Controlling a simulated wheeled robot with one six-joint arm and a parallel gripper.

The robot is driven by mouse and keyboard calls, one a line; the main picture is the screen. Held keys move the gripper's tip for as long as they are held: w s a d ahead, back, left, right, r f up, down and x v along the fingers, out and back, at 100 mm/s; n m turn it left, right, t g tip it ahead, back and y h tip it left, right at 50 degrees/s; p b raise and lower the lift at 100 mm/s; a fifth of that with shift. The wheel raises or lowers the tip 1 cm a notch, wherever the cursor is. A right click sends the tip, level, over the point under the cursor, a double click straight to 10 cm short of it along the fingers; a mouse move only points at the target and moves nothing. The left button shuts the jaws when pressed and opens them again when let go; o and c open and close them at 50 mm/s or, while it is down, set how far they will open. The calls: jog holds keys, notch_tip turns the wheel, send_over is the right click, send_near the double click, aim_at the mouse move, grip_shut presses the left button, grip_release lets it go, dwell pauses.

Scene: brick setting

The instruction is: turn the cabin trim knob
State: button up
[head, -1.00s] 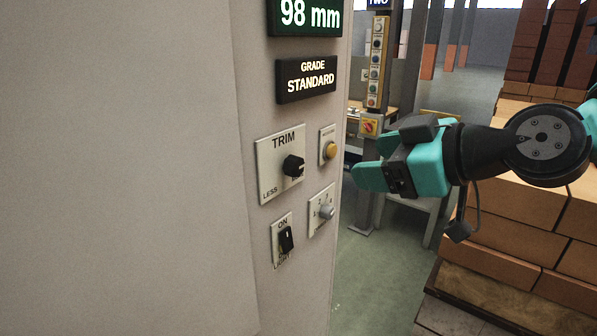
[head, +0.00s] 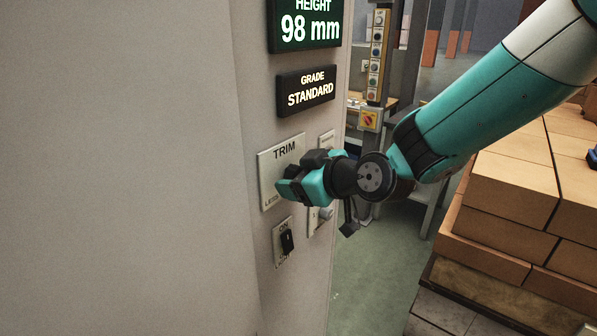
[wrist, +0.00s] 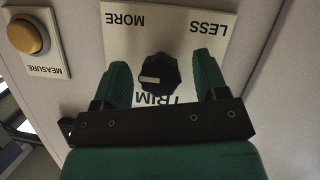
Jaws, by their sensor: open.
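The black trim knob (wrist: 158,74) sits on its white TRIM plate (wrist: 190,22), marked LESS and MORE. In the wrist view the picture is upside down, and the knob lies between the fingers of my gripper (wrist: 161,78). The fingers are open, one on each side, with a gap to the knob on both sides. In the head view my gripper (head: 283,187) is in front of the TRIM plate (head: 272,170) and hides the knob. Whether the fingers reach down around the knob is hard to tell.
A yellow MEASURE button (wrist: 28,37) is beside the plate. Below the gripper are a black light switch (head: 287,241) and a small grey selector knob (head: 326,213). Displays hang above, the lower reading STANDARD (head: 306,90). Stacked bricks (head: 510,190) stand at right.

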jog(key=shift+c, duration=0.3)
jog(key=c, duration=0.9)
jog(key=shift+b, duration=0.3)
jog(key=m+g+y+b, duration=0.1)
jog(key=m+b, duration=0.1)
jog(key=shift+f+m, duration=0.15)
jog(key=shift+m, duration=0.25)
jog(key=shift+m+g+y+b, duration=0.6)
jog(key=shift+m+g+b, duration=0.35)
jog(key=shift+m, duration=0.25)
jog(key=o, duration=1)
jog(key=shift+c, duration=0.2)
